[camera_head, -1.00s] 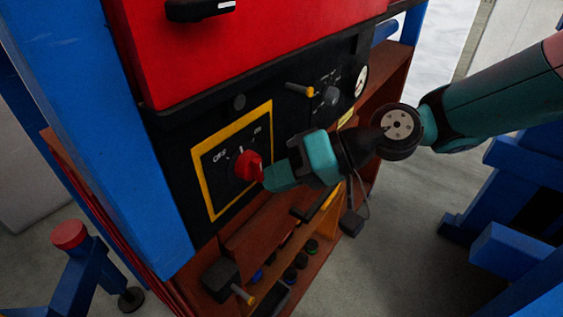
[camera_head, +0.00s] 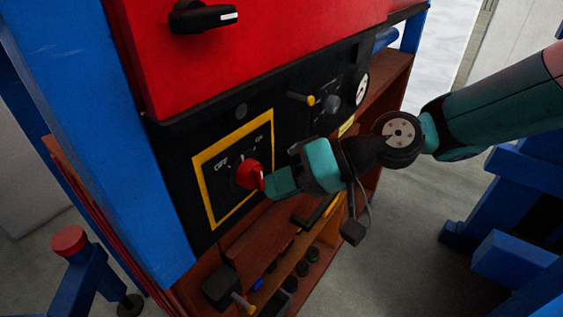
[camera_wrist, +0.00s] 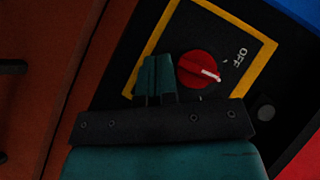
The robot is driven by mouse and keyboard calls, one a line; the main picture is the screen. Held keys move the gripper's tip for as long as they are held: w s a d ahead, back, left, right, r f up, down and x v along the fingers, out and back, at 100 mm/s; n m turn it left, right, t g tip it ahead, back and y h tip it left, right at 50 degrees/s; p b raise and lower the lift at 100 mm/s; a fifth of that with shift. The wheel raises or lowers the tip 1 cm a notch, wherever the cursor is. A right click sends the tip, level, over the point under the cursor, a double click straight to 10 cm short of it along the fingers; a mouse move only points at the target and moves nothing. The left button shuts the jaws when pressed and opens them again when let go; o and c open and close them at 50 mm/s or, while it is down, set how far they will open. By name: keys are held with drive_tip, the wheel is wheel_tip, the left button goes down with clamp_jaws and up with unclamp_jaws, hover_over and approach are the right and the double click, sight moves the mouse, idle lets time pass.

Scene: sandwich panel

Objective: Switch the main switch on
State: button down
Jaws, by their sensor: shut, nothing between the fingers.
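The main switch is a red rotary knob (camera_head: 249,174) on a black plate with a yellow frame (camera_head: 203,199), marked OFF at its upper left in the head view. In the wrist view the knob (camera_wrist: 199,68) has a white pointer line on its side toward the OFF lettering. My gripper (camera_head: 268,184) is shut and empty, its fingertips close beside the knob's right side in the head view. In the wrist view the shut fingers (camera_wrist: 155,76) are just left of the knob. I cannot tell whether they touch it.
Above is a red panel (camera_head: 290,50) with a black handle (camera_head: 203,16). A small yellow-tipped lever (camera_head: 302,98) and a gauge (camera_head: 362,88) sit right of the switch. Below is a brown shelf with several small items. A blue post (camera_head: 100,130) stands at left.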

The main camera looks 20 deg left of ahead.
drive_tip(key=shift+r, duration=0.15)
drive_tip(key=shift+r+p, duration=0.6)
drive_tip(key=shift+r, duration=0.25)
drive_tip(key=w+d+r+b, duration=0.1)
drive_tip(key=w+d+r, duration=0.3)
drive_tip(key=w+d, duration=0.4)
drive_tip(key=shift+w+d+r+b, duration=0.25)
drive_tip(key=shift+w+d+b, duration=0.1)
drive_tip(key=shift+d, duration=0.25)
